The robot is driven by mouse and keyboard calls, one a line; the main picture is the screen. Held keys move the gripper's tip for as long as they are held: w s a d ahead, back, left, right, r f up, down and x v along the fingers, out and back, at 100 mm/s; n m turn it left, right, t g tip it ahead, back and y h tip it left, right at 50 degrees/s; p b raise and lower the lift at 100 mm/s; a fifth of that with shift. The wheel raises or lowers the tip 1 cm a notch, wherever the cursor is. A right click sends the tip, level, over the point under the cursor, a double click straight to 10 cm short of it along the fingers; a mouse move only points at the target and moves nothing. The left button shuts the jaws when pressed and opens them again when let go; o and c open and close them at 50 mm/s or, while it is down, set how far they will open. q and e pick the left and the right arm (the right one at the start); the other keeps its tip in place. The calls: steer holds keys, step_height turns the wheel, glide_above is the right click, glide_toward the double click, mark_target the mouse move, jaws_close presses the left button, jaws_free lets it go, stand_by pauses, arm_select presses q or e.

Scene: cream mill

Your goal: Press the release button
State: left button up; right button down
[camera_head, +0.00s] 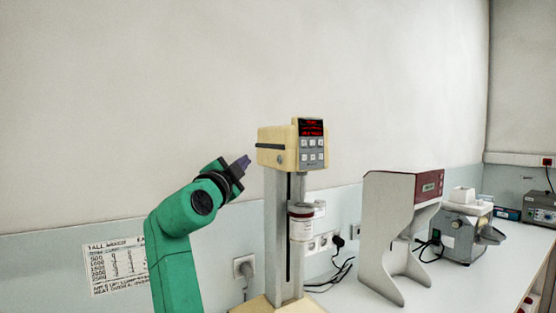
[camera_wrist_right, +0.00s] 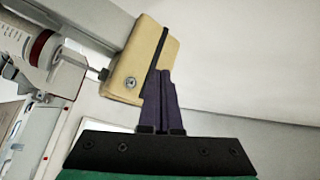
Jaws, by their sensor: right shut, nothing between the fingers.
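The cream mill (camera_head: 272,137) stands on the bench, with a cream head on a grey column. The head's front has a red-lit display (camera_head: 311,127) and several small keys (camera_head: 312,150). A small round button (camera_head: 280,159) is on the head's side, below a dark slot; it also shows in the right wrist view (camera_wrist_right: 130,83). Which one is the release button is not labelled legibly. My right gripper (camera_head: 247,160), with purple fingers, is shut and empty just left of the head. In the wrist view its fingertips (camera_wrist_right: 162,72) overlap the head beside the slot; contact cannot be told.
A white container with a red band (camera_head: 301,224) is at the column. A grey-sided device with a red panel (camera_head: 388,220) and a grey machine (camera_head: 462,236) stand to the right. Sockets and cables (camera_head: 338,243) are behind. A notice (camera_head: 115,266) hangs at left.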

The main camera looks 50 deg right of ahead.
mark_target(280, 159)
arm_select(q)
steer(key=shift+w+r, duration=0.35)
steer(key=shift+w, duration=0.2)
arm_select(e)
steer(key=s+d, duration=0.2)
steer(key=d, duration=0.4)
arm_select(q)
steer(key=shift+s, duration=0.15)
stand_by(1.2)
steer(key=shift+f, duration=0.1)
arm_select(e)
steer(key=shift+s+d, duration=0.15)
steer(key=shift+d, duration=0.25)
arm_select(q)
steer(key=shift+f, duration=0.1)
arm_select(e)
steer(key=shift+s+d, duration=0.1)
steer(key=shift+d, duration=0.15)
stand_by(0.6)
arm_select(q)
steer(key=shift+f, duration=0.2)
arm_select(e)
steer(key=shift+w+a, duration=0.2)
steer(key=shift+a, duration=0.45)
